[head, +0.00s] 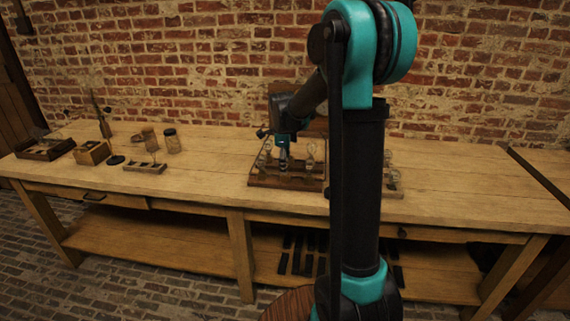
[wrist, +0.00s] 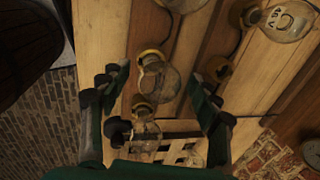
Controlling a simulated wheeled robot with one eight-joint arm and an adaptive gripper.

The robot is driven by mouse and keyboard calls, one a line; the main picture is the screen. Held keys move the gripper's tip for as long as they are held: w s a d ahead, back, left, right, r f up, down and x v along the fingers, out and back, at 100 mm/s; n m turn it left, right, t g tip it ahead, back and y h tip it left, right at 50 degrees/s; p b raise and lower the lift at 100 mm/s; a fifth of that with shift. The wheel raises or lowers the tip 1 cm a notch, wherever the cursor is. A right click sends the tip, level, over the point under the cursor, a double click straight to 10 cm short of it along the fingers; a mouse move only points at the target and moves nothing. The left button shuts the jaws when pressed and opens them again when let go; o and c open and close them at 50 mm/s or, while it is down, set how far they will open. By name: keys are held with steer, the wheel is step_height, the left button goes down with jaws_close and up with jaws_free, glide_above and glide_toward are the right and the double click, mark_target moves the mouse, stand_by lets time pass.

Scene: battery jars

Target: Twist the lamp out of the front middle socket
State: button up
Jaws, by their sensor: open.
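The wooden lamp board (head: 258,182) stands on the bench, with clear glass lamps upright on it. My gripper (head: 284,158) points down over the board, among the lamps. In the wrist view my gripper (wrist: 155,76) is open, one finger on each side of a clear lamp (wrist: 165,84) in a brass socket (wrist: 152,56). The fingers appear apart from the glass. A second lamp (wrist: 146,132) with a brass collar lies lower between the fingers. I cannot tell for sure which one is the front middle lamp.
Another lamp (wrist: 285,20) marked "45 V" is at the upper right of the wrist view, and a brass socket (wrist: 217,69) is near the right finger. Jars (head: 172,141) and wooden boxes (head: 92,152) stand on the left bench. The bench between is clear.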

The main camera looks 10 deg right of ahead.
steer(key=shift+w+f, duration=0.1)
steer(key=shift+f, duration=0.3)
steer(key=c, duration=1.4)
steer(key=n+y, duration=0.1)
steer(key=n, duration=0.4)
steer(key=shift+n, duration=0.7)
steer(key=n+y, duration=0.1)
steer(key=n, duration=0.1)
steer(key=shift+d+n, duration=0.1)
steer(key=shift+n, duration=0.3)
steer(key=n, duration=0.3)
steer(key=shift+n+g+y, duration=0.3)
